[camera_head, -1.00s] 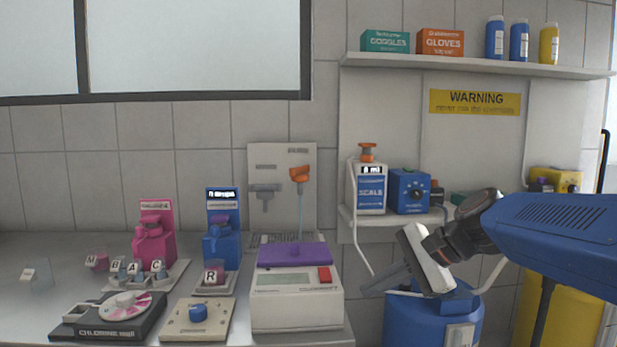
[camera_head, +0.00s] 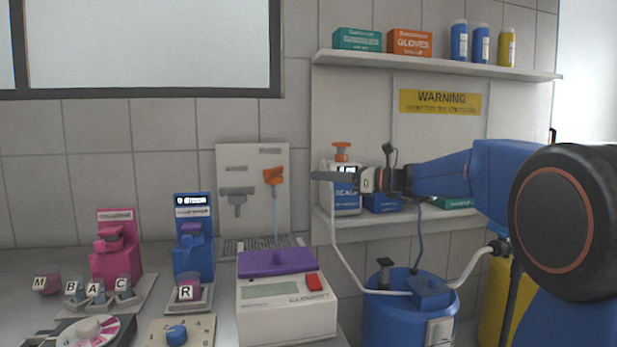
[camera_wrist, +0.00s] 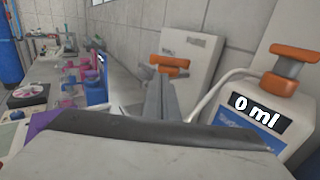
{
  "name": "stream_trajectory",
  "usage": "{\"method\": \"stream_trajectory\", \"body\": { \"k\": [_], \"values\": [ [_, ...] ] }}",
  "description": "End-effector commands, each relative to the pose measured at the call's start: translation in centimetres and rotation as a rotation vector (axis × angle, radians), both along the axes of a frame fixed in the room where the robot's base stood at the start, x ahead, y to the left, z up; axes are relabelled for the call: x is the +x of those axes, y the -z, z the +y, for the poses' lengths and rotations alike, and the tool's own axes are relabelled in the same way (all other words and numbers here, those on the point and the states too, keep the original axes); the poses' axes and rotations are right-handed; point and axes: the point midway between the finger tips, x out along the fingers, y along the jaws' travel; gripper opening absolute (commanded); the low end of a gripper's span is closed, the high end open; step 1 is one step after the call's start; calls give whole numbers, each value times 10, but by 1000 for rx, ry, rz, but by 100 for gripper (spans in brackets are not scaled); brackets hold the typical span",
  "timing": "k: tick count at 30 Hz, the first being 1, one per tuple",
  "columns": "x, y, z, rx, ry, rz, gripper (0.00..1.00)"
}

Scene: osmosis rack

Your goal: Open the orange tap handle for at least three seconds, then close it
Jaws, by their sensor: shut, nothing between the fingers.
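An orange tap handle (camera_head: 273,175) is on a white wall panel (camera_head: 250,157), beside a grey tap (camera_head: 237,200). A thin pale blue stream or tube runs down below the orange handle. In the wrist view the orange handle (camera_wrist: 170,65) shows just beyond my fingertips, and the fingers hide its lower part. My gripper (camera_head: 315,176) is shut and empty. It points left toward the panel, in front of the scale unit, with a visible gap to the handle in the head view. In the wrist view my gripper (camera_wrist: 158,85) shows its two grey fingers together.
A scale unit (camera_head: 346,204) with its own orange knob stands on a shelf to the right; in the wrist view the unit (camera_wrist: 255,115) reads 0 ml. A white machine with a purple lid (camera_head: 277,262) stands below the panel. Pink and blue dispensers stand to the left.

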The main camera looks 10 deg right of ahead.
Motion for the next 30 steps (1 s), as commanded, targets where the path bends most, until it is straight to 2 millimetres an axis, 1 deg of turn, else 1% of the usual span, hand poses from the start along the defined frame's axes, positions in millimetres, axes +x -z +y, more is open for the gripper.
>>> {"method": "stream_trajectory", "body": {
  "k": [1, 12, 18, 24, 30],
  "values": [
    [4, 0, 7, 0, -3, 0, 0],
    [39, 1, 59, -2, -3, 0, 0],
    [58, 1, 84, -2, -2, 0, 0],
    [69, 1, 99, -4, -1, 0, 0],
    [72, 1, 104, -4, 0, 0, 0]
  ]
}}
